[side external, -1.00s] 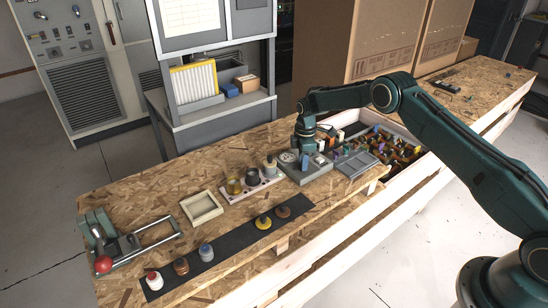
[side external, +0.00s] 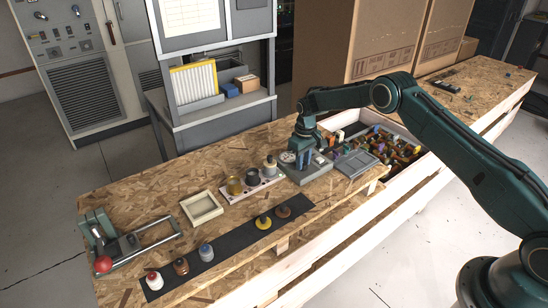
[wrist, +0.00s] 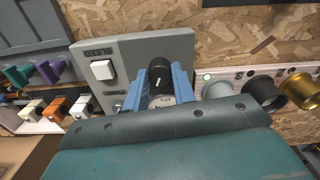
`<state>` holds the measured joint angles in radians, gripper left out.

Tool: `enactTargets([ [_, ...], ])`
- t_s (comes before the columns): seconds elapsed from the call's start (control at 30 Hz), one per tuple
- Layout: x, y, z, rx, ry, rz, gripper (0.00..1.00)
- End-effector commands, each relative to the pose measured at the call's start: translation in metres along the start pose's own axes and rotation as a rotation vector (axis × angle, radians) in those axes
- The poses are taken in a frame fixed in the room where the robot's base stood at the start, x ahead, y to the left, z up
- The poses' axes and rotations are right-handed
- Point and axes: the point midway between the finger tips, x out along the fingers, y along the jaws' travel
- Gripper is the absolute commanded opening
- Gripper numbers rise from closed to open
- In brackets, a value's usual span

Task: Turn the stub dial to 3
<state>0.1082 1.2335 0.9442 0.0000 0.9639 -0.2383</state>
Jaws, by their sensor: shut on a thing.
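The stub dial is a short black knob (wrist: 160,75) with a white pointer line, set on a grey control box (wrist: 117,52). In the wrist view my gripper (wrist: 162,83) has its two blue fingers on either side of the knob and is shut on it. Small markings below the knob are too blurred to read, so I cannot tell the dial's number. In the side view my gripper (side external: 309,158) is down over the grey box (side external: 307,174), and it hides the knob.
A grey tray (side external: 356,162) and a bin of coloured knobs (side external: 395,146) lie to the right.

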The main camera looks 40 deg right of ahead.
Motion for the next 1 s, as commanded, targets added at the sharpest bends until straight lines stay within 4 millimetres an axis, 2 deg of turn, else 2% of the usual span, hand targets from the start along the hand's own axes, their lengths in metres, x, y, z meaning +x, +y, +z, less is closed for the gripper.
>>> enactTargets([
  [0.6, -0.0005, 0.0, -0.0002, 0.538, 0.001, 0.0, 0.03],
  [1.0, -0.0006, 0.0, -0.0003, 0.666, 0.001, 0.0, 0.03],
])
